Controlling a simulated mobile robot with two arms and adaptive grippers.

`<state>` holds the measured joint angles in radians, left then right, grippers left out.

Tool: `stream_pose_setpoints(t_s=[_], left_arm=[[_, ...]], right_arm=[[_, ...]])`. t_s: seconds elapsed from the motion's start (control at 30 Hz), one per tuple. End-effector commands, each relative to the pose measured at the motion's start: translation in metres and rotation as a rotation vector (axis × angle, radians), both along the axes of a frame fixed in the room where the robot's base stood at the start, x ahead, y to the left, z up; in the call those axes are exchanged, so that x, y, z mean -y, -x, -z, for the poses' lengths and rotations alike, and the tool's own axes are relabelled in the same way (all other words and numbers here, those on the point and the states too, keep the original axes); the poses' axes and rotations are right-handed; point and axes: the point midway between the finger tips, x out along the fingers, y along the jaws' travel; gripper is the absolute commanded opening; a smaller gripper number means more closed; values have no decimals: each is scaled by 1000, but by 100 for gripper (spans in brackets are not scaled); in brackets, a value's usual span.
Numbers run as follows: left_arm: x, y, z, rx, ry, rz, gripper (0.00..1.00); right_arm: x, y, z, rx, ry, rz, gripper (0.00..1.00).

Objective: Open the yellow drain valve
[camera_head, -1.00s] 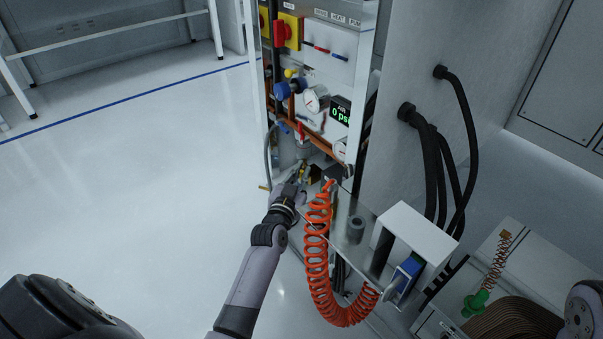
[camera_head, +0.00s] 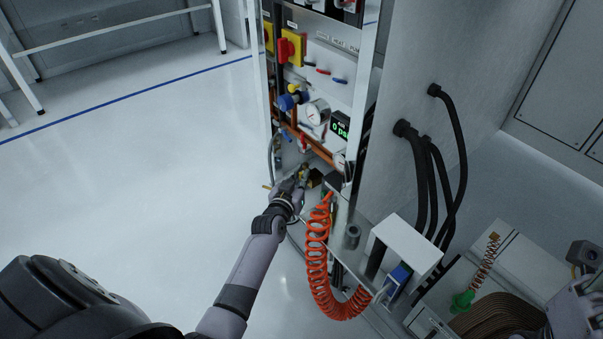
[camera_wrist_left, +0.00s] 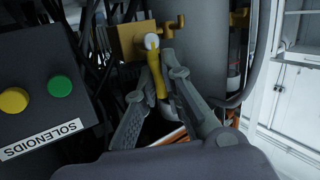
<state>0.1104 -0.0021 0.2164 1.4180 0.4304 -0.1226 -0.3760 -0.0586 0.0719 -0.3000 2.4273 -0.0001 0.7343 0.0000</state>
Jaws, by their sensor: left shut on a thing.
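The yellow drain valve handle (camera_wrist_left: 159,80) shows in the left wrist view, a narrow lever with a round pale bolt at its top. It sits in front of a brass-coloured block (camera_wrist_left: 127,42). My left gripper (camera_wrist_left: 156,88) has its two fingers around the handle, shut on it. In the head view my left gripper (camera_head: 300,178) reaches low into the open cabinet, and the handle is too small and covered to make out. My right wrist (camera_head: 578,305) shows partly at the lower right edge; its fingers cannot be made out.
A dark box labelled SOLENOIDS (camera_wrist_left: 45,95) is left of the fingers, with cables behind. A grey cylinder (camera_wrist_left: 190,50) stands to the right. An orange coiled hose (camera_head: 318,265) hangs right of my left forearm, near a small shelf (camera_head: 352,236). The floor at left is clear.

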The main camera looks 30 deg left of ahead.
Motion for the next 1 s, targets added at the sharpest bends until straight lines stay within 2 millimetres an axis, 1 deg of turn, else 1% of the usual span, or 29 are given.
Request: stream_pose_setpoints(t_s=[0.13, 0.17, 0.47, 0.8, 0.87, 1.0], left_arm=[[0, 0, 0, 1, 2, 0, 0], [0, 0, 0, 1, 2, 0, 9], [0, 0, 0, 1, 1, 0, 29], [0, 2, 0, 1, 0, 0, 29], [1, 6, -1, 1, 1, 0, 29], [4, 24, -3, 1, 0, -1, 29]], right_arm=[[0, 0, 0, 1, 1, 0, 40], [0, 0, 0, 1, 1, 0, 40], [0, 0, 0, 1, 1, 0, 40], [0, 0, 0, 0, 1, 1, 40], [0, 0, 0, 0, 1, 1, 40], [0, 0, 0, 1, 1, 0, 40]])
